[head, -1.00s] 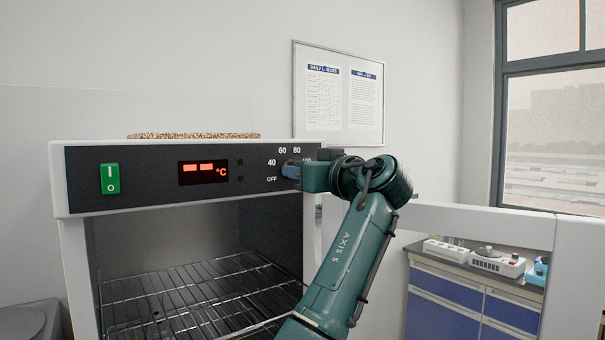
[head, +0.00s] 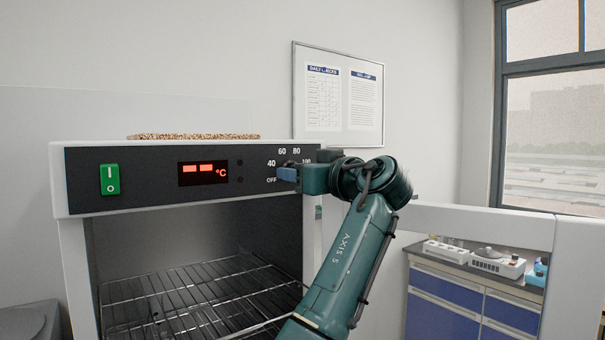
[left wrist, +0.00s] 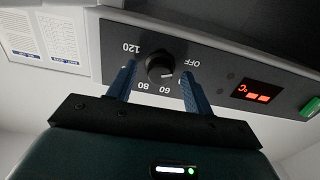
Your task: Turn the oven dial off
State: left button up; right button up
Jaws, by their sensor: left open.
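The oven dial (left wrist: 160,67) is a round black knob on the dark control panel, marked OFF, 60, 80 and 120 in the left wrist view, where the panel appears upside down. My left gripper (left wrist: 158,72) is open, with one blue finger on each side of the dial. I cannot tell whether either finger touches it, or exactly which mark the dial points to. In the head view my left gripper (head: 288,174) is at the right of the panel and hides the dial. The 40, 60, 80 and OFF labels show around it. My right gripper is out of view.
The oven's red temperature display (head: 203,172) and green power switch (head: 110,179) are left of the dial. The oven chamber is open, with wire racks (head: 200,290) inside. A pale frame (head: 470,219) extends to the right behind my arm. A blue cabinet (head: 445,296) stands beyond it.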

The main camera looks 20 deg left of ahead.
pick_arm(q)
jog(key=b+v, duration=0.2)
jog(key=v, duration=1.1)
jog(key=shift+s, duration=0.1)
